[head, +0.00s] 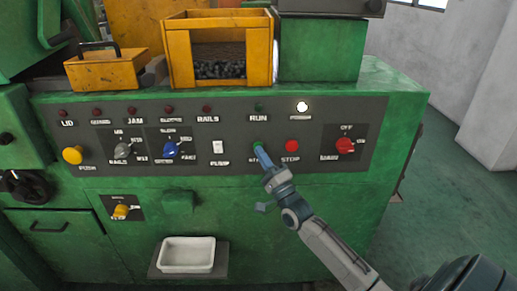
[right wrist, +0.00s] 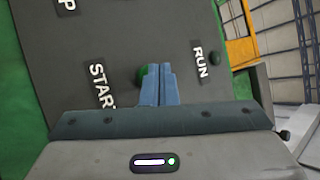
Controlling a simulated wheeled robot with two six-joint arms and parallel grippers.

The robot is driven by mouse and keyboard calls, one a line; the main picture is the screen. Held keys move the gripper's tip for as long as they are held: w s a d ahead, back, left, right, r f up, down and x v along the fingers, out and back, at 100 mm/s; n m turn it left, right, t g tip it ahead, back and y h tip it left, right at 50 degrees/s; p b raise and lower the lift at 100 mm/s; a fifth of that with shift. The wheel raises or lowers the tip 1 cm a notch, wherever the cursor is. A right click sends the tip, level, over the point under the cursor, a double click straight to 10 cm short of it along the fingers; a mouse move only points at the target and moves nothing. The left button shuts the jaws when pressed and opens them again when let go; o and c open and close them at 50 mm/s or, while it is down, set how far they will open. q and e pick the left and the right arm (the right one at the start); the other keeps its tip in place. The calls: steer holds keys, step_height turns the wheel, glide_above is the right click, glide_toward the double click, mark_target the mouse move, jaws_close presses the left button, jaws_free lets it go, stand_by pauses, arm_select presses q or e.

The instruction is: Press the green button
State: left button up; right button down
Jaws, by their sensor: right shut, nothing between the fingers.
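The green button (head: 257,146), above the START label, sits on the dark control panel and is partly hidden by my right gripper. My right gripper (head: 262,152) is shut and empty, its blue fingertips at the button. In the right wrist view the green button (right wrist: 141,76) shows just left of the shut fingertips (right wrist: 158,68), partly behind them. I cannot tell whether the fingertips touch it. My left gripper is not in view.
The red STOP button (head: 292,146) is just right of the green one. A white switch (head: 218,147), a blue knob (head: 171,150) and a red knob (head: 345,146) share the panel. A lit white lamp (head: 302,107) is above. A white tray (head: 187,254) is below.

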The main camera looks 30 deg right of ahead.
steer(key=shift+w+d, duration=0.15)
steer(key=shift+w, duration=0.15)
steer(key=shift+s, duration=0.15)
steer(key=shift+s+a, duration=0.2)
steer(key=shift+s, duration=0.05)
stand_by(0.3)
steer(key=s+a, duration=0.1)
steer(key=s+a+p, duration=0.1)
steer(key=s, duration=0.1)
steer(key=s+a+p, duration=0.1)
steer(key=s, duration=0.1)
stand_by(0.4)
stand_by(0.6)
